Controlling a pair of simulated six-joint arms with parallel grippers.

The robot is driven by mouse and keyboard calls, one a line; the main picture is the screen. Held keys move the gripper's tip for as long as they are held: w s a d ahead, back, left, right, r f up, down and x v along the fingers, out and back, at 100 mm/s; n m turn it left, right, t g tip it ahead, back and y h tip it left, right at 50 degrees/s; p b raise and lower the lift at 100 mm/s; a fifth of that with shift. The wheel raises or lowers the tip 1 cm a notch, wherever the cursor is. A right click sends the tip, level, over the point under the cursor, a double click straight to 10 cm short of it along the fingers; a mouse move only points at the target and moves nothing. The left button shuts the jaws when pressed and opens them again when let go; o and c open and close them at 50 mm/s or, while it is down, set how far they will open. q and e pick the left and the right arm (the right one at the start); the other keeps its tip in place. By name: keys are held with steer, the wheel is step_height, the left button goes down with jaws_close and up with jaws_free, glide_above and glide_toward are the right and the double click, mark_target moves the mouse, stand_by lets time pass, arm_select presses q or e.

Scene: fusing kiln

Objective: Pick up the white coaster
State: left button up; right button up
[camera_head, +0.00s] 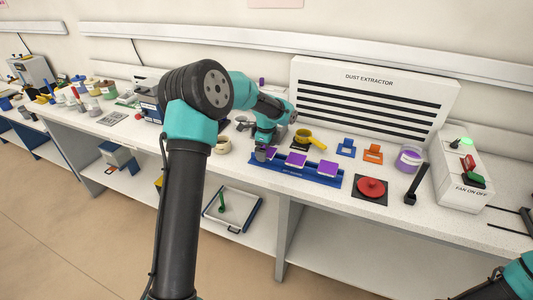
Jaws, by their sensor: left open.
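I cannot make out a white coaster for certain. A blue rack (310,175) on the white bench holds purple square pieces with pale edges, one in the middle (297,160) and one at the right (328,169). My left gripper (261,153) is small in the view, pointing down at the left end of the rack by another purple piece (271,152). It is open; whether it touches anything is unclear. My left arm hides part of the bench. Part of my right arm shows at the bottom right corner; its gripper is out of view.
A white dust extractor (375,98) stands behind the rack. A yellow scoop-like item (309,138), blue and orange stands, a red disc (371,187) on a dark plate, a purple-filled jar (408,158) and a fan switch box (462,176) stand nearby. Clutter fills the left bench.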

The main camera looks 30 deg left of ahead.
arm_select(q)
steer(key=shift+c, duration=0.5)
steer(key=c, duration=0.9)
steer(key=shift+r, duration=0.15)
steer(key=shift+r, duration=1.45)
steer(key=shift+s+d+r, duration=0.1)
steer(key=shift+r, duration=0.15)
steer(key=s+d, duration=0.2)
steer(key=s, duration=0.2)
steer(key=s+d+r, duration=0.1)
steer(key=s+d, duration=0.2)
steer(key=s, duration=0.2)
steer(key=s+d, duration=0.3)
steer(key=s, duration=0.1)
steer(key=shift+s+d+r, duration=0.1)
steer(key=shift+s+r, duration=0.1)
steer(key=shift+s, duration=0.05)
steer(key=shift+w, duration=0.1)
